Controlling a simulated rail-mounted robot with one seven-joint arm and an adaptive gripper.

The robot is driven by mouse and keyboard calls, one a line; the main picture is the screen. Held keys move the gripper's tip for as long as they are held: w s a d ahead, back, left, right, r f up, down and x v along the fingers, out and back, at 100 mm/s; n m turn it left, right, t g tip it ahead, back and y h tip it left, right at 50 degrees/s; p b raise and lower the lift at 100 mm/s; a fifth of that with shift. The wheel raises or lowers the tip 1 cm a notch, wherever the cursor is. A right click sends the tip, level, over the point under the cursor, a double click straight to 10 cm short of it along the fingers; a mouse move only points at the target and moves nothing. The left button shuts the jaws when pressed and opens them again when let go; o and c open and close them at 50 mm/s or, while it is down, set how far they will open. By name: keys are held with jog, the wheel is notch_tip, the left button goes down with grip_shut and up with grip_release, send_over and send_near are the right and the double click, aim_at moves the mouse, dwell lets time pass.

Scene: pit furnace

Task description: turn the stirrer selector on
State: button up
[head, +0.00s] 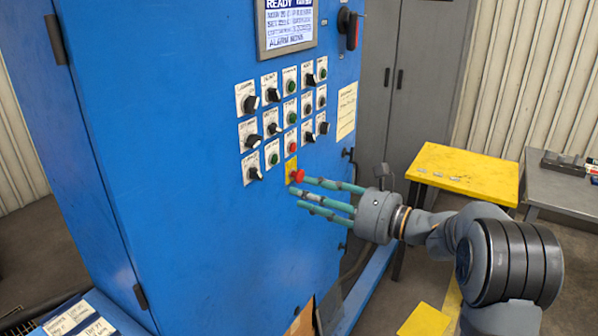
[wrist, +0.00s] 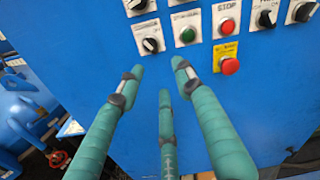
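The control panel on the blue cabinet carries several black selector knobs on white label plates. The labels are too small or blurred to tell which is the stirrer selector. The bottom-row left knob (head: 255,173) also shows in the wrist view (wrist: 150,45), left of a green button (wrist: 187,35). My three-fingered gripper (head: 297,192) has its fingers spread and empty, in front of the cabinet face below the bottom row. In the wrist view its fingertips (wrist: 157,78) appear below the left knob and the green button. Whether they touch the cabinet I cannot tell.
A red mushroom button (head: 297,176) on a yellow plate is close beside my upper finger. A red stop button (wrist: 226,27) sits above it. A display (head: 287,22) and rotary handle (head: 351,28) are higher up. A yellow table (head: 460,168) stands right.

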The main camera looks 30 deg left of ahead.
aim_at(259, 178)
jog(key=a+p, duration=0.1)
jog(key=a, duration=0.2)
jog(key=s+a+r+p, duration=0.1)
jog(key=a+p, duration=0.1)
jog(key=a, duration=0.2)
jog(key=a+p, duration=0.2)
jog(key=a, duration=0.1)
jog(key=shift+s+a+r, duration=0.2)
jog(key=shift+a, duration=0.1)
jog(key=shift+s, duration=0.1)
jog(key=shift+c, duration=0.3)
jog(key=c, duration=0.7)
grip_shut()
